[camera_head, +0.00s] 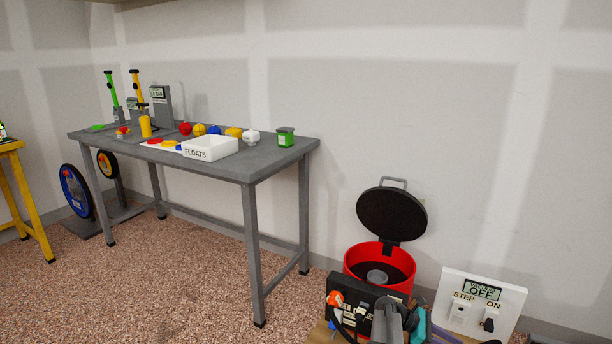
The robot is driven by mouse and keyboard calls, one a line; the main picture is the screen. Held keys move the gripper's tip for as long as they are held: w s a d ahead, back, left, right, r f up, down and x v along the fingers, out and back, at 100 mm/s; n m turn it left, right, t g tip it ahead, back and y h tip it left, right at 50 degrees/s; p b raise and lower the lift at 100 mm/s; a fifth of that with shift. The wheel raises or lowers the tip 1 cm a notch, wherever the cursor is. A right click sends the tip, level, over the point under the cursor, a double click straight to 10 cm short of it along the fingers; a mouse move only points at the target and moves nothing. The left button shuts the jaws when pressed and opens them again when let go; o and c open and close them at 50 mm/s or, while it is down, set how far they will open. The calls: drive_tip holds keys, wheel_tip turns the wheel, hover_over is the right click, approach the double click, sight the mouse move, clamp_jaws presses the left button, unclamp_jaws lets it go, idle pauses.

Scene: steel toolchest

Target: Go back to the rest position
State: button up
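The task names only my rest position, so no task object shows apart from my arm. I cannot make out my gripper in the head view. A grey and dark shape (389,322) stands at the bottom edge among cluttered tools, and I cannot tell what it is.
A grey workbench (262,162) holds a white FLOATS tray (209,150), coloured balls and pumps. A red bin (380,262) has its black lid (392,214) raised. Speckled floor (170,290) is clear in front.

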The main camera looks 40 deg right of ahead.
drive_tip(key=w+a+r+n+t+h+p, duration=0.1)
drive_tip(key=w+a+r+n+t+p, duration=0.15)
drive_tip(key=w+a+p, duration=0.7)
drive_tip(key=w+a+n+t+p, duration=0.1)
drive_tip(key=w+a+p, duration=0.25)
drive_tip(key=a, duration=0.55)
drive_tip(key=w+a+n+t+p, duration=0.1)
drive_tip(key=w+a+n+p, duration=0.2)
drive_tip(key=a, duration=0.7)
drive_tip(key=s+a+m+y+p, duration=0.2)
drive_tip(key=s+a+m+p, duration=0.1)
drive_tip(key=a, duration=0.8)
drive_tip(key=s+a+r+m+t+y+p, duration=0.1)
drive_tip(key=s+a+m+y+p, duration=0.2)
drive_tip(key=a, duration=0.9)
drive_tip(key=s+a+m+y+p, duration=0.3)
drive_tip(key=s+a+m+p, duration=0.2)
drive_tip(key=a, duration=0.7)
drive_tip(key=m+p, duration=0.1)
drive_tip(key=m, duration=0.1)
drive_tip(key=shift+r+m, duration=0.25)
drive_tip(key=shift+m, duration=0.1)
drive_tip(key=shift+s+t, duration=0.1)
drive_tip(key=shift+t, duration=0.15)
drive_tip(key=shift+d, duration=0.1)
